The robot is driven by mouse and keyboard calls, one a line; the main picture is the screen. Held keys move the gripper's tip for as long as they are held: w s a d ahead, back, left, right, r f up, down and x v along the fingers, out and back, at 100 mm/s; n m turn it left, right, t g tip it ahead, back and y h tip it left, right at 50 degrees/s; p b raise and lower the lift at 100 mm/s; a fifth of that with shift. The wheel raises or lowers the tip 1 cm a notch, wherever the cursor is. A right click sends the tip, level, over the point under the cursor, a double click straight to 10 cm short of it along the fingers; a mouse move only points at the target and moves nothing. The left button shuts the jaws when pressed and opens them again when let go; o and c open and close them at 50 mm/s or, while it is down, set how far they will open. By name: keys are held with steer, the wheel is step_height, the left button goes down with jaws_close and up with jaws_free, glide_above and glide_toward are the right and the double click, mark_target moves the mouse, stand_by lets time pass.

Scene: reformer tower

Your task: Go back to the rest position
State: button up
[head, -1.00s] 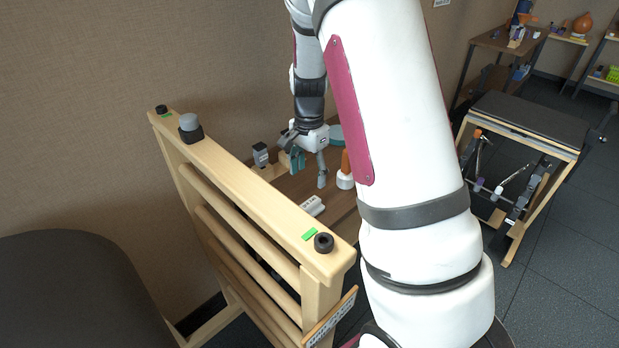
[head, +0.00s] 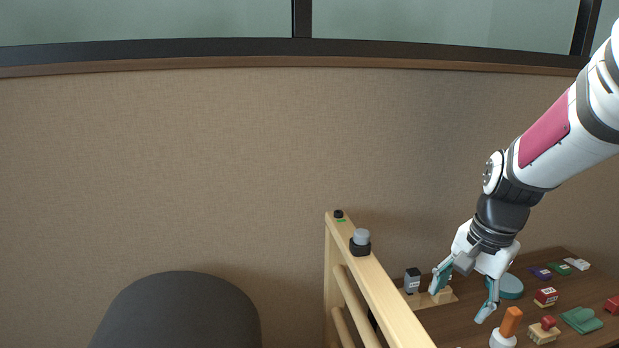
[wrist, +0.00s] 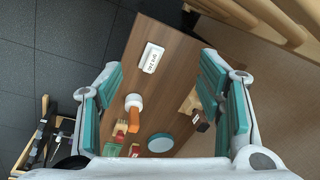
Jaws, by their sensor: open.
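My gripper (head: 462,296) is open and empty above the wooden table (head: 563,297), its teal-padded fingers spread apart. In the wrist view the open fingers (wrist: 160,95) frame the table top (wrist: 172,52) from above, with nothing between them in grasp. My white arm comes down to the gripper from the upper right in the head view. The gripper hides part of the table and of the small wooden stand behind it.
A wooden ladder-like frame (head: 397,307) with a grey-topped knob (head: 361,237) stands left of the gripper. The table holds an orange-and-white piece (head: 510,322), a teal disc (head: 509,286), a white labelled block (wrist: 152,57) and several small blocks. A dark padded seat (head: 178,312) is at lower left.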

steer(key=s+a+r+n+t+p, duration=0.1)
steer(key=s+a+r+n+p, duration=0.1)
steer(key=s+a+r+n, duration=0.2)
steer(key=s+a+r+n+t+p, duration=0.1)
steer(key=s+a+r+n+p, duration=0.2)
steer(key=s, duration=1.6)
step_height(320, 180, up, 8)
steer(key=a+n, duration=0.1)
steer(key=n, duration=0.3)
steer(key=shift+s+t+h+p, duration=0.25)
steer(key=shift+t+h+p, duration=0.05)
steer(key=shift+t+p, duration=0.1)
steer(key=shift+a, duration=0.1)
